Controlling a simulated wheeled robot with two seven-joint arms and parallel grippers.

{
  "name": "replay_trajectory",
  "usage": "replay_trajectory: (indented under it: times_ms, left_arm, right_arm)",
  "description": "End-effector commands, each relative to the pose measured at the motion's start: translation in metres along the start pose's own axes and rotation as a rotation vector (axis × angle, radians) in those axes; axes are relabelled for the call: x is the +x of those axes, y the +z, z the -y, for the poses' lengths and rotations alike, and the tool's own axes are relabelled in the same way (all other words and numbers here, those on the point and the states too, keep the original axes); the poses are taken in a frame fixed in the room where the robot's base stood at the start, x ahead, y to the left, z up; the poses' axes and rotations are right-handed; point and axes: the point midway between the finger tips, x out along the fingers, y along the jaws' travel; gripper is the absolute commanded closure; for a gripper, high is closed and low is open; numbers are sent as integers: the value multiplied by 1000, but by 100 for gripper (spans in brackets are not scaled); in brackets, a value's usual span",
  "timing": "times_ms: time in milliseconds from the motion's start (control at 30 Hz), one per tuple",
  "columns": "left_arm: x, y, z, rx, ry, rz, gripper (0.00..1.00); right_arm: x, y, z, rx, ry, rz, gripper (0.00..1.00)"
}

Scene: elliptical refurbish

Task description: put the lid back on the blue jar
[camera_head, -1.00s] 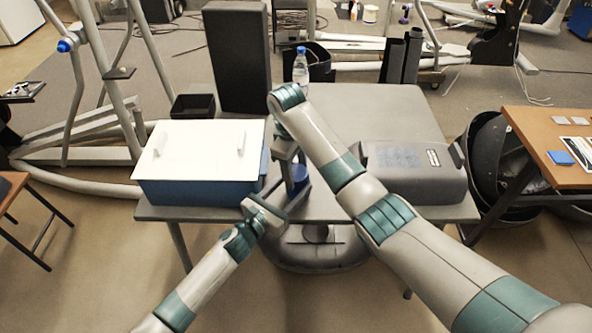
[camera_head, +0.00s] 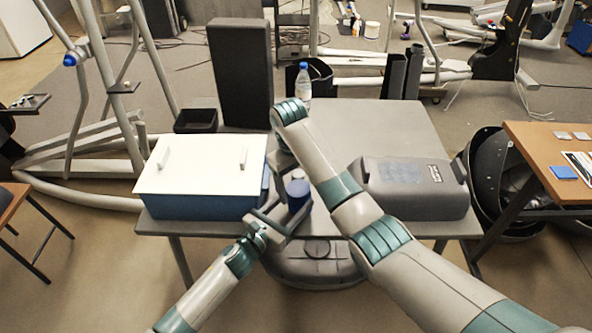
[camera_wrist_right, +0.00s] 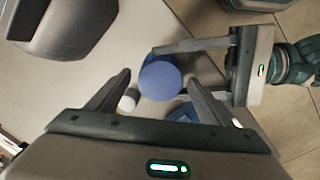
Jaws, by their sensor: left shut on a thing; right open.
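The blue jar (camera_head: 298,203) stands near the front edge of the grey table, and its round blue top (camera_wrist_right: 160,78) shows in the right wrist view. I cannot tell whether this top is the lid or the jar itself. My left gripper (camera_head: 286,207) comes in low from the left and is shut on the jar's side. My right gripper (camera_wrist_right: 159,82) is open and empty, pointing down with its fingertips either side of the round top in its wrist view. In the head view my right arm partly hides this gripper.
A blue box with a white cover (camera_head: 205,165) stands left of the jar. A grey case (camera_head: 415,188) sits to the right. A bottle (camera_head: 303,85) stands behind. The table's back right (camera_head: 390,125) is clear.

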Motion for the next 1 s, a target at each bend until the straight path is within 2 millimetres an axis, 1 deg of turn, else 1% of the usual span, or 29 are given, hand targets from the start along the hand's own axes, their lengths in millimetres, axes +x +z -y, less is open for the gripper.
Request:
replay_trajectory:
  times_ms: [167,233,567,700,900,1000]
  left_arm:
    - [0,2,0,0,-1,3,100]
    - [0,2,0,0,-1,3,100]
    - [0,2,0,0,-1,3,100]
    - [0,2,0,0,-1,3,100]
    - [0,2,0,0,-1,3,100]
    - [0,2,0,0,-1,3,100]
  right_arm:
    - [-18,-1,0,0,1,-4,27]
    - [-28,-1,0,0,1,-5,27]
    - [-57,-1,-2,-1,5,-3,27]
    - [-77,-2,-2,-1,6,-6,27]
    - [-100,-1,-2,0,4,-4,27]
    - [-109,-1,-1,1,2,-3,27]
